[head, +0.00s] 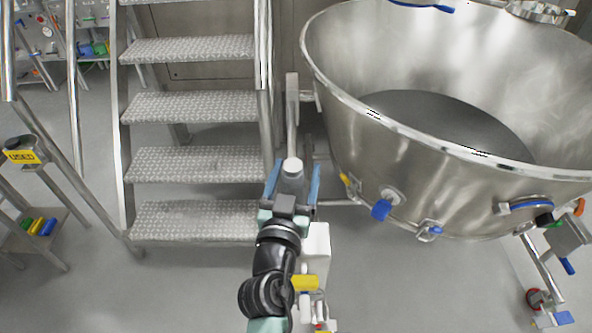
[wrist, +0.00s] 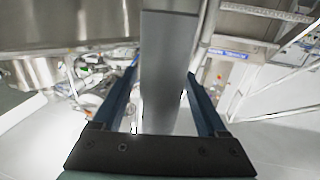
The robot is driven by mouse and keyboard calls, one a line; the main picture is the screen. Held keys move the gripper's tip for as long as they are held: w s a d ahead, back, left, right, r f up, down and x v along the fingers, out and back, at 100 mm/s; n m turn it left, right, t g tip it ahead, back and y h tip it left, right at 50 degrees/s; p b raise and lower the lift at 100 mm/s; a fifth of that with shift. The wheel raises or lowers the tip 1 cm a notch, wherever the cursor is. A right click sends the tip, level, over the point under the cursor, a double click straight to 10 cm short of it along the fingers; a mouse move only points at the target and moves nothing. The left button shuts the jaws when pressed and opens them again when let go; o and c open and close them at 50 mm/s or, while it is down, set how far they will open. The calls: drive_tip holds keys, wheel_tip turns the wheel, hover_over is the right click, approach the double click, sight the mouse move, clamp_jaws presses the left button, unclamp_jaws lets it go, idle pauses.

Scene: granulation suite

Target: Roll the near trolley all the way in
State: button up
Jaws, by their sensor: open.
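A large steel bowl (head: 455,165) with a wide open rim fills the right of the head view. It appears to be carried on a trolley frame, mostly hidden under it. A grey upright bar (head: 292,105) stands at the bowl's left side, near the stairs. My gripper (head: 293,172) is open at the near end of this bar. In the wrist view a broad grey bar (wrist: 168,75) runs between my two spread fingers, with gaps visible beside it. I cannot tell whether either finger touches it.
Metal stairs (head: 192,108) with a handrail stand close on the left of my gripper. A side stand (head: 40,243) with a yellow "USED" sign (head: 20,156) is at far left. Valves and a blue knob (head: 381,209) stick out of the bowl's near side. Floor in front of the stairs is clear.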

clamp_jaws()
idle(0.4)
idle(1.0)
